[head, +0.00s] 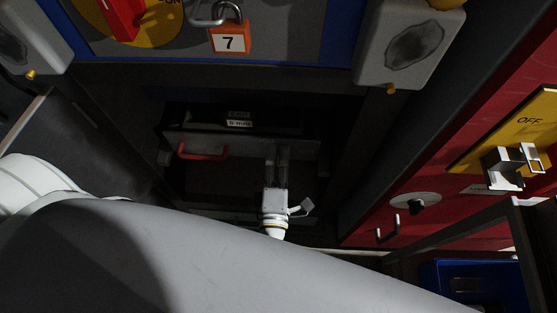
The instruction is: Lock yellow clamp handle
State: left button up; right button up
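I cannot make out a yellow clamp handle in the head view. A red handle (203,153) sits on the front of a dark grey drawer-like unit (240,145) in the shadowed middle. My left gripper (277,154) is in front of that unit, to the right of the red handle and apart from it. Its fingers are dark and small, so I cannot tell whether they are open or shut. The large pale link of my arm hides the lower part of the view. My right gripper is not in view.
An orange padlock tag marked 7 (230,38) hangs at the top beside a red lever (122,18) on a yellow disc. A red panel at right carries a yellow OFF plate (520,122) and a metal hasp (508,165). A blue bin (435,272) is at bottom right.

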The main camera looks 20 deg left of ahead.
pick_arm(q)
jog(key=shift+s, duration=0.2)
jog(key=v, duration=1.1)
jog(key=shift+s+d, duration=0.2)
jog(key=shift+s, duration=0.1)
